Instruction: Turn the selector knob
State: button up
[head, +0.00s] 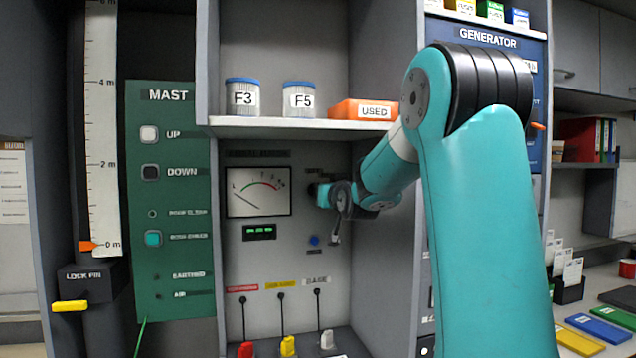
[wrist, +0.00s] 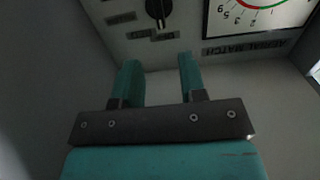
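The selector knob (wrist: 158,10) is black and round with a pale pointer line, and shows at the top of the wrist view on the light panel. Small dark labels surround it. My gripper (wrist: 157,62) is open and empty. Its two teal fingers point at the panel just below the knob in the wrist picture, and the knob lies beyond the fingertips, not between them. In the head view my gripper (head: 336,212) is at the panel right of the meter and hides the knob.
The meter (head: 258,192) sits left of my gripper, with a green display (head: 259,232) below it. A blue button (head: 314,240) is under the gripper. A shelf (head: 300,126) with jars and an orange tray (head: 362,109) is above. A grey side wall (head: 385,270) stands close right.

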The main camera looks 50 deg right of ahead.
jog(key=p+x, duration=0.3)
jog(key=x, duration=0.7)
jog(key=shift+w+p, duration=0.15)
jog(key=shift+p, duration=0.2)
jog(key=shift+c, duration=0.2)
grip_shut()
